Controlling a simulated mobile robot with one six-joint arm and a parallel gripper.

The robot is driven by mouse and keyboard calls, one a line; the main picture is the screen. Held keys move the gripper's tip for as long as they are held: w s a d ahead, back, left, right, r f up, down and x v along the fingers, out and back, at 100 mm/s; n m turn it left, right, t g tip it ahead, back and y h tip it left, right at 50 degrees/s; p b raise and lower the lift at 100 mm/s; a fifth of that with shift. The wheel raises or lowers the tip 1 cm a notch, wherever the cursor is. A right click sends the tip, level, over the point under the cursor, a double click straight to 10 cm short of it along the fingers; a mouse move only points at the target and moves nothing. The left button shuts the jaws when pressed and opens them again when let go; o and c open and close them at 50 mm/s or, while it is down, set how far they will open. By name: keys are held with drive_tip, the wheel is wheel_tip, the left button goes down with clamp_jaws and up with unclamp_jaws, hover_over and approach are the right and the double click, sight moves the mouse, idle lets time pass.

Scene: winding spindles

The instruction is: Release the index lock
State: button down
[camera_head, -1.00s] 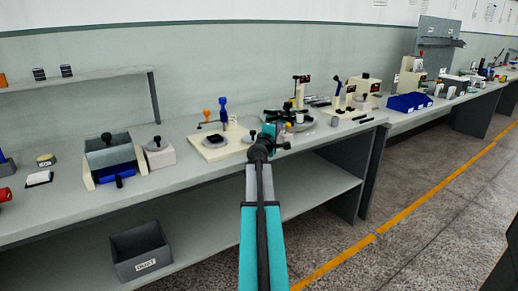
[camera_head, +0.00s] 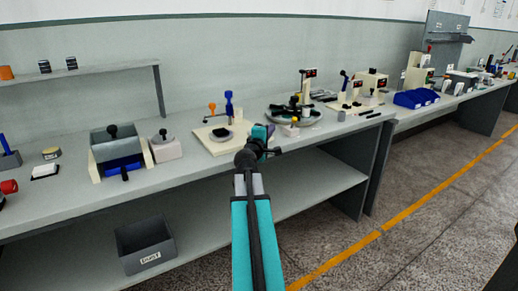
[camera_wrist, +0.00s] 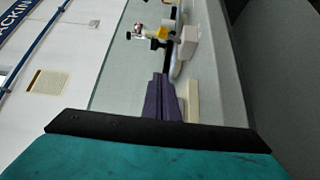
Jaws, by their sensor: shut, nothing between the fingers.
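A round grey fixture (camera_head: 314,119) with dark posts and small yellow and white parts stands on the bench, mid-view in the head view. I cannot make out which part, here or elsewhere, is the index lock. My gripper (camera_head: 272,141) is in front of the bench, left of and nearer than the round fixture in the picture, and apart from it. In the wrist view my gripper (camera_wrist: 163,80) shows as dark purple fingers, shut and empty. Beyond the fingertips is a blurred group with a yellow part (camera_wrist: 159,33) and a white block (camera_wrist: 190,42).
A cream board (camera_head: 214,146) with blue and orange knobs stands left of the round fixture. A grey trough (camera_head: 116,150) is farther left. The bench front edge and lower shelf lie near my arm; a grey crate (camera_head: 146,245) is below.

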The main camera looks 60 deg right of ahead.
drive_tip(key=f+b+v, duration=0.1)
drive_tip(key=b+v, duration=0.1)
drive_tip(key=v, duration=0.5)
drive_tip(key=shift+a+f+b, duration=0.15)
drive_tip(key=shift+b, duration=0.15)
drive_tip(key=b+v, duration=0.2)
drive_tip(key=b, duration=0.4)
drive_tip(key=shift+a+f, duration=0.15)
drive_tip(key=shift+a, duration=0.1)
drive_tip(key=b+v, duration=0.1)
drive_tip(key=b, duration=0.3)
drive_tip(key=shift+s+a+f, duration=0.1)
drive_tip(key=shift+a+f, duration=0.05)
drive_tip(key=shift+a, duration=0.1)
drive_tip(key=shift+s+a+b, duration=0.1)
drive_tip(key=shift+a+b, duration=0.3)
drive_tip(key=shift+b, duration=0.65)
